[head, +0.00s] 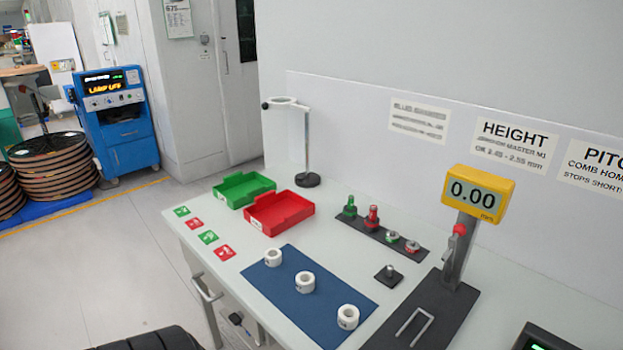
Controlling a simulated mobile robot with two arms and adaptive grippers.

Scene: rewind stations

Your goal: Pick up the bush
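Three white ring-shaped bushes lie on a blue mat (325,310) on the table: a far-left bush (273,257), a middle bush (305,282) and a near-right bush (348,317). Neither of my grippers shows in the head view, and nothing is seen touching the bushes.
A green tray (243,188) and a red tray (279,212) stand behind the mat. A dark strip (364,232) holds green and red gauges. A height gauge with a yellow display (478,194) rises at right. A ring stand (306,150) stands at the back.

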